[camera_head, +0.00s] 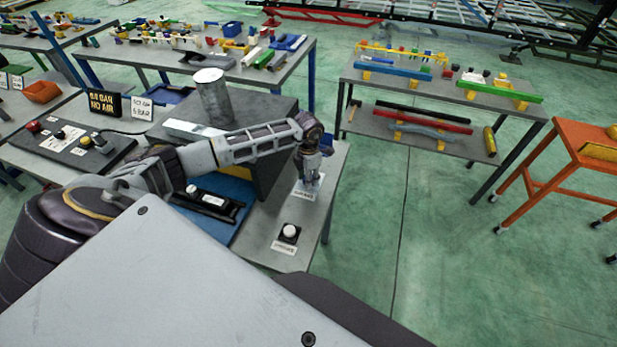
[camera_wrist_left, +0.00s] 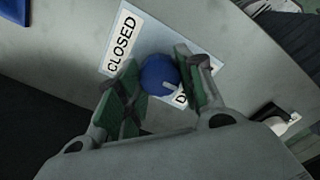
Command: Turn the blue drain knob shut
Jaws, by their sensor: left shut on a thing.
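The round blue drain knob (camera_wrist_left: 158,74) sits on a white label plate on the grey table. The CLOSED label (camera_wrist_left: 122,43) is at the upper left of the knob in the left wrist view. A second label, starting with D, is partly hidden by a finger. My left gripper (camera_head: 309,180) points down over the plate at the table's right end. Its green-padded fingers (camera_wrist_left: 160,88) are shut on the knob, one on each side. The gripper hides the knob in the head view.
A white round knob (camera_head: 289,232) on a black base stands nearer on the same table (camera_head: 268,252). A metal cylinder (camera_head: 213,98) on a grey box and a blue tray stand beside my left arm. Open green floor lies to the right.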

